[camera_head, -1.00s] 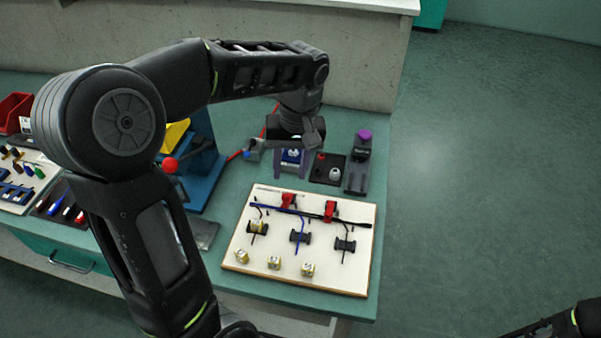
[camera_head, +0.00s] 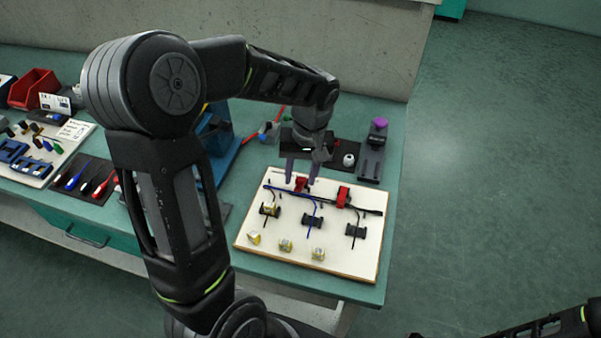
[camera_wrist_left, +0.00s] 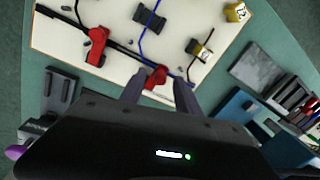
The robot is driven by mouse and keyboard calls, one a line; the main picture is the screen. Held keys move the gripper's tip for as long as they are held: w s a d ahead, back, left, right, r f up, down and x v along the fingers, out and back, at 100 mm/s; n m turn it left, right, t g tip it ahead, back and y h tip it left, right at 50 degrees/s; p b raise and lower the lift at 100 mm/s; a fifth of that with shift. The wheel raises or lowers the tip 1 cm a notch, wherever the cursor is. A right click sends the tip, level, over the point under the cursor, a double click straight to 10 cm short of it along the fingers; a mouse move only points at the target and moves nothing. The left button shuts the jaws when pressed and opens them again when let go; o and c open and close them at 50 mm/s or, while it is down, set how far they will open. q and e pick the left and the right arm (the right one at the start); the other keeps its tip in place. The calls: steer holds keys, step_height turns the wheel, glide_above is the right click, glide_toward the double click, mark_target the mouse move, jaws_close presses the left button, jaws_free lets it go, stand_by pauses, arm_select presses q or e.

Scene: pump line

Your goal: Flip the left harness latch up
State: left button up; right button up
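The left harness latch (camera_head: 301,184) is a small red clip on the black cable of the cream harness board. It also shows in the left wrist view (camera_wrist_left: 156,77), between and just beyond my fingertips. My left gripper (camera_head: 302,177) is open, with its two purple-grey fingers pointing down at this latch. In the left wrist view the gripper (camera_wrist_left: 158,88) holds nothing; whether a finger touches the latch I cannot tell. The right red latch (camera_head: 344,196) stands on the same cable, clear of the gripper, and shows in the wrist view (camera_wrist_left: 97,45).
The harness board (camera_head: 262,262) carries black cable holders, a blue wire and yellowish cubes along its front. A dark fixture with a purple knob (camera_head: 379,122) stands behind it. A blue fixture (camera_head: 216,136) is to the left. A red bin (camera_head: 35,88) is at far left.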

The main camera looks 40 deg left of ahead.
arm_select(q)
steer(key=shift+f, duration=0.15)
steer(key=shift+c, duration=0.3)
jaws_close()
